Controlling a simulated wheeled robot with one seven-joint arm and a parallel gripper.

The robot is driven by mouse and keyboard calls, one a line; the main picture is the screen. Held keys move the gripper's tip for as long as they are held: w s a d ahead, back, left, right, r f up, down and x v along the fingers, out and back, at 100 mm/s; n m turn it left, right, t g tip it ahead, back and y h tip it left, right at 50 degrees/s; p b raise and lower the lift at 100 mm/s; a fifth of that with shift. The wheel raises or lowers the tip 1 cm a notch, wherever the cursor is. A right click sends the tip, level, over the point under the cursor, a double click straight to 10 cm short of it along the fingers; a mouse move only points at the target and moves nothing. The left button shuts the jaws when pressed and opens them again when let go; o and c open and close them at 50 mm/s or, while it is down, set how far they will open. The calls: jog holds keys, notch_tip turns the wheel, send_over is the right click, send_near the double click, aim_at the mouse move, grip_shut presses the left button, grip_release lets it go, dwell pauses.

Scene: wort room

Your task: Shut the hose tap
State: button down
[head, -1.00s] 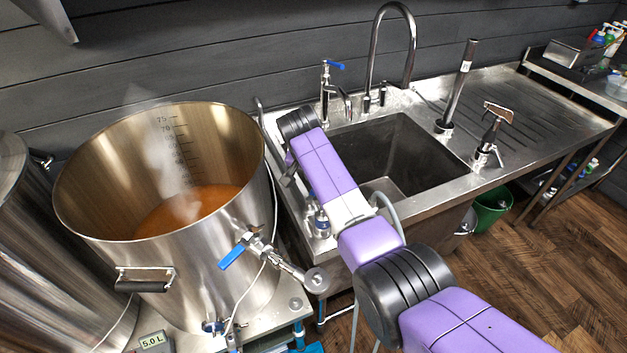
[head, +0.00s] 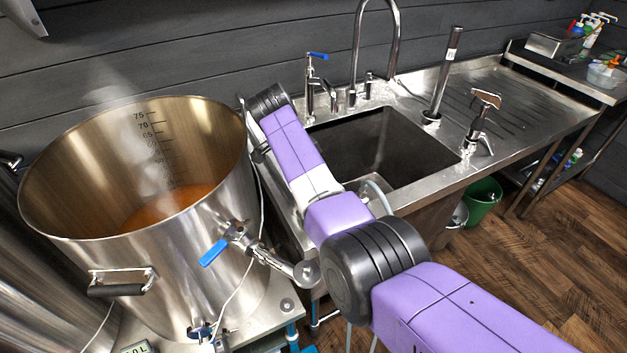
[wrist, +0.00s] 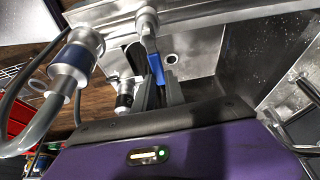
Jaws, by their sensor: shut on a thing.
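In the wrist view, my gripper (wrist: 158,84) is shut on a blue lever (wrist: 157,66), with a dark finger on each side of it. The lever hangs from a silver tap (wrist: 147,22) above bare metal. I take this to be the hose tap. In the head view my purple arm reaches toward the left side of the sink, and my gripper and the held lever are hidden behind it. A different tap with a blue lever (head: 318,56) stands upright at the sink's back left, untouched.
A steaming kettle (head: 95,262) stands close on the left, its own blue-handled valve (head: 212,253) jutting toward my arm. The sink (head: 345,150) lies right of my arm. In the wrist view, a hose coupling with a blue ring (wrist: 69,72) is close on the left.

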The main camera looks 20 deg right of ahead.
jog(key=shift+s+m, duration=0.15)
jog(key=shift+m, duration=0.15)
jog(key=c, duration=1.4)
grip_release()
notch_tip(320, 180, up, 20)
jog(key=shift+f+p, duration=0.1)
jog(key=shift+p, duration=0.45)
